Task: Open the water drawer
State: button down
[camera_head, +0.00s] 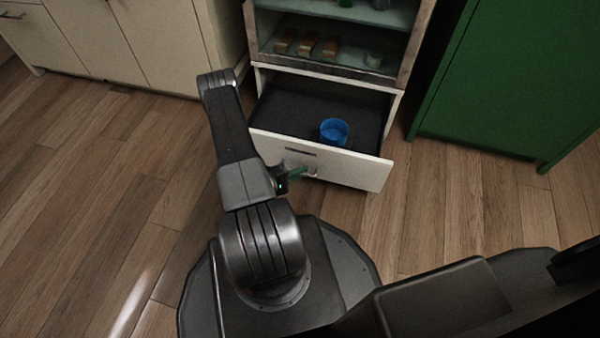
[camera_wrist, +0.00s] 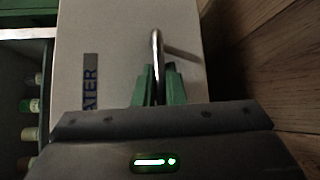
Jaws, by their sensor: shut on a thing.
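The white drawer (camera_head: 345,170) at the bottom of the cabinet stands pulled out, with its dark inside showing. A label ending in "ATER" (camera_wrist: 91,82) is on its front in the wrist view; the first letter is not visible. My gripper (camera_head: 300,172) is at the drawer front below the label. In the wrist view its green fingers (camera_wrist: 158,86) are shut on the metal bar handle (camera_wrist: 156,50). In the head view the handle is mostly hidden by my gripper.
A blue cup (camera_head: 334,131) stands in the drawer. Shelves above hold several brownish blocks (camera_head: 307,44). A green cabinet (camera_head: 505,80) stands at right, cream cabinets (camera_head: 150,45) at left. Several bottles (camera_wrist: 31,105) show in the wrist view. Wooden floor (camera_head: 440,215) in front is clear.

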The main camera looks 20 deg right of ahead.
jog(key=c, duration=1.5)
grip_release()
jog(key=shift+a, duration=0.15)
jog(key=p+v, duration=0.3)
jog(key=v, duration=1)
jog(key=shift+a+p, duration=0.25)
jog(key=shift+p, duration=0.05)
jog(key=shift+s+r, duration=0.1)
jog(key=shift+b+x, duration=1.75)
jog(key=shift+x, duration=5.1)
